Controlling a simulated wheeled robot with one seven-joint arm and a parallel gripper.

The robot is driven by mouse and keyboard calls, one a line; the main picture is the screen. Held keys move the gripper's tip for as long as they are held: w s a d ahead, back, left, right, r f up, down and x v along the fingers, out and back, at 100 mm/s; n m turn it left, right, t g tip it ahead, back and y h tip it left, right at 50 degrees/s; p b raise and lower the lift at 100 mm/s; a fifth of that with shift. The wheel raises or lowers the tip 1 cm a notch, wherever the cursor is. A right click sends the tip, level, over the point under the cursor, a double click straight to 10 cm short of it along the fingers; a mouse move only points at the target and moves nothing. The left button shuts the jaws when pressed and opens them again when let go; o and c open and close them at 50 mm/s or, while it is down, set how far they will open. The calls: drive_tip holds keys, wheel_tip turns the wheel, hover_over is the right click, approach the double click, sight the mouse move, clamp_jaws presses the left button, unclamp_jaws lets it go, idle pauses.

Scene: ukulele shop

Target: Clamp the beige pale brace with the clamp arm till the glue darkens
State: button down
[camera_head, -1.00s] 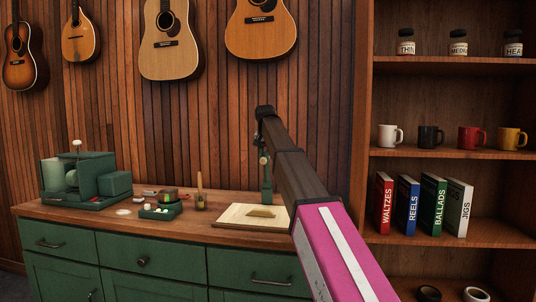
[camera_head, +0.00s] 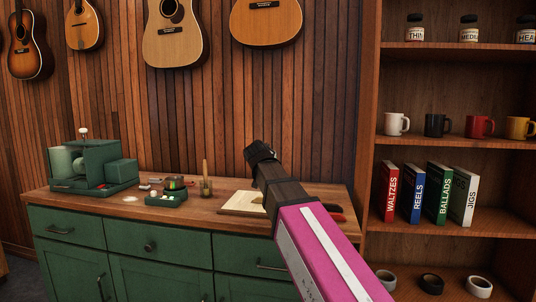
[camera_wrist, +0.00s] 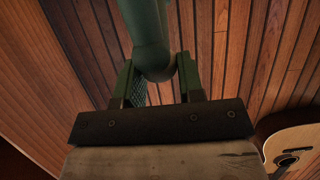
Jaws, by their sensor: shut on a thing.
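The pale wooden board (camera_head: 236,204) lies on the bench, and a small part of the beige brace (camera_head: 258,198) shows on it beside my arm. My arm hides the rest of the brace, and I cannot tell the glue's colour. My gripper (camera_wrist: 155,84) is shut on the green clamp arm (camera_wrist: 147,28), whose rounded end sits between the two fingers in the wrist view. In the head view my arm covers the clamp, and my fingers do not show.
On the bench (camera_head: 190,211) stand a green machine (camera_head: 95,163), a small green tray (camera_head: 166,199) and a brass-coloured upright piece (camera_head: 205,180). A red-ended item (camera_head: 336,217) lies right of my arm. Shelves with books (camera_head: 437,195) rise at right. Guitars (camera_head: 172,32) hang behind.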

drive_tip(key=shift+s+a+f+t, duration=0.1)
drive_tip(key=shift+s+f+t, duration=0.25)
drive_tip(key=shift+f+t, duration=0.3)
drive_tip(key=shift+s+a+f+t, duration=0.1)
drive_tip(key=shift+s+f+t, duration=0.3)
drive_tip(key=shift+f, duration=0.3)
drive_tip(key=shift+s+f, duration=0.2)
drive_tip(key=shift+f, duration=0.6)
drive_tip(key=c, duration=0.8)
unclamp_jaws()
drive_tip(key=v, duration=1.1)
drive_tip(key=shift+w+a, duration=0.1)
